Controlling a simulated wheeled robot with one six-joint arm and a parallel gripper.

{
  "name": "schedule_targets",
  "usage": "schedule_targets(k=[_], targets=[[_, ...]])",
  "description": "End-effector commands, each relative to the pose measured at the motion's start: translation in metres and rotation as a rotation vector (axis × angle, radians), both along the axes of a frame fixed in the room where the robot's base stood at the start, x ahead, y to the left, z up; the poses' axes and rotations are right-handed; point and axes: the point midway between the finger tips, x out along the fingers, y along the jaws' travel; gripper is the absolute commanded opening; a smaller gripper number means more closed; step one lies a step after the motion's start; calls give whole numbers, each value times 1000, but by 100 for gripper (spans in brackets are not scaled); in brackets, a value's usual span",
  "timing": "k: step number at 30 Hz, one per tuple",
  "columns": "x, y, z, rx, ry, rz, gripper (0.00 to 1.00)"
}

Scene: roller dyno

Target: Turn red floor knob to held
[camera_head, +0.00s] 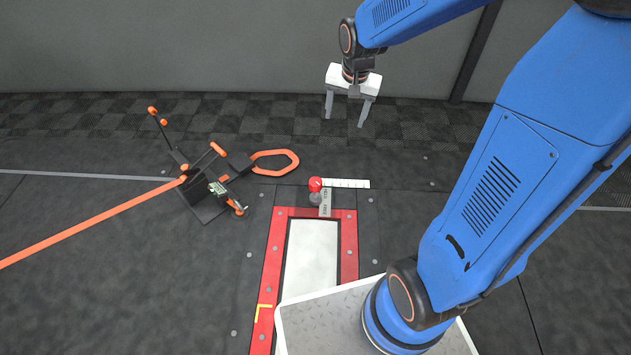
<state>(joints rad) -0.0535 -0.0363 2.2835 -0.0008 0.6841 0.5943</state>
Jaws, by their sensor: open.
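The red floor knob (315,184) is a small round red knob on the dark floor, just beyond the far end of a red-framed plate. A small label plate (325,203) with lettering stands beside it, too small to read surely. A grey round part (315,199) sits just in front of the knob. My gripper (347,100) hangs from my blue arm, up and to the right of the knob, apart from it. Its two light grey fingers are spread wide and point down, with nothing between them.
A white strip with marks (346,184) runs right from the knob. The red frame (349,240) surrounds a pale plate (312,250). A grey wall closes the back.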

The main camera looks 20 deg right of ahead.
Motion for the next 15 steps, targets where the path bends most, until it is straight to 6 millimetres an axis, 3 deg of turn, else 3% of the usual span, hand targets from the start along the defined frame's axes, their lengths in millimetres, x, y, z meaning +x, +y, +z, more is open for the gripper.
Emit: schedule_targets(k=[6, 15], targets=[[50, 9, -53, 20, 51, -109, 65], [106, 21, -139, 39, 110, -264, 65]])
